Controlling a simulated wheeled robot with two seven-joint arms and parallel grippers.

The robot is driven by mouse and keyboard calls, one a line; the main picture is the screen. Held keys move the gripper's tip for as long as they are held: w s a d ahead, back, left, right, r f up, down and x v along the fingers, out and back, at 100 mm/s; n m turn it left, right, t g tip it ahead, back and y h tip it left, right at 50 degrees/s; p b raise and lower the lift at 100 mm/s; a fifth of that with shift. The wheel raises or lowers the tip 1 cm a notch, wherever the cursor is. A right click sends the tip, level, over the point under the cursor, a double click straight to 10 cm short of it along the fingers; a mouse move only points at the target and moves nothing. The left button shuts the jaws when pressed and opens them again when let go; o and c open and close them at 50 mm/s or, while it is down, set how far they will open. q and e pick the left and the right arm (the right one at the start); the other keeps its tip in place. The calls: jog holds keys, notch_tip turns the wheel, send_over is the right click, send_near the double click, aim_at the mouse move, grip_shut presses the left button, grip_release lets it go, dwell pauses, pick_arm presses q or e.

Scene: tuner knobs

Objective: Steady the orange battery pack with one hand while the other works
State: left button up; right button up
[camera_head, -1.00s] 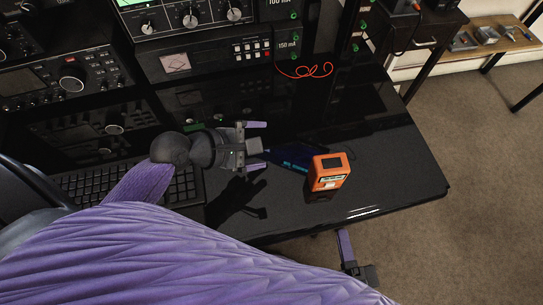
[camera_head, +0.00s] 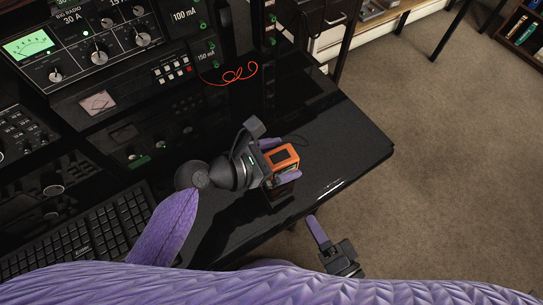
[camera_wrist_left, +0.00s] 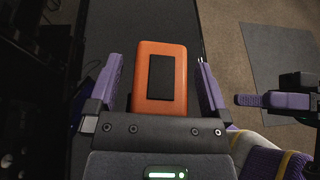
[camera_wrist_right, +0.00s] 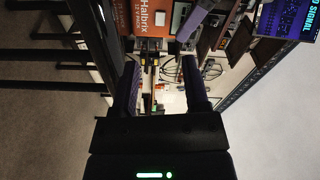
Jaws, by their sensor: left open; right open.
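The orange battery pack (camera_head: 282,158) stands on the black desk near its front edge, with a dark panel on its top. It also shows in the left wrist view (camera_wrist_left: 160,78), between the two purple fingers. My left gripper (camera_head: 279,161) is open around the pack, one finger on each side. My right gripper (camera_head: 318,232) is open and empty, off the desk's front edge and lower. In the right wrist view an orange pack face with lettering (camera_wrist_right: 135,18) shows beyond the fingers.
A keyboard (camera_head: 85,230) lies on the desk at the left. Radio and meter panels (camera_head: 100,50) stand along the back, with a loose red wire (camera_head: 235,74). The desk (camera_head: 335,150) is clear to the right of the pack.

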pick_arm(q)
jog(key=shift+c, duration=0.3)
grip_shut()
pick_arm(e)
grip_shut()
dwell(0.6)
dwell(0.9)
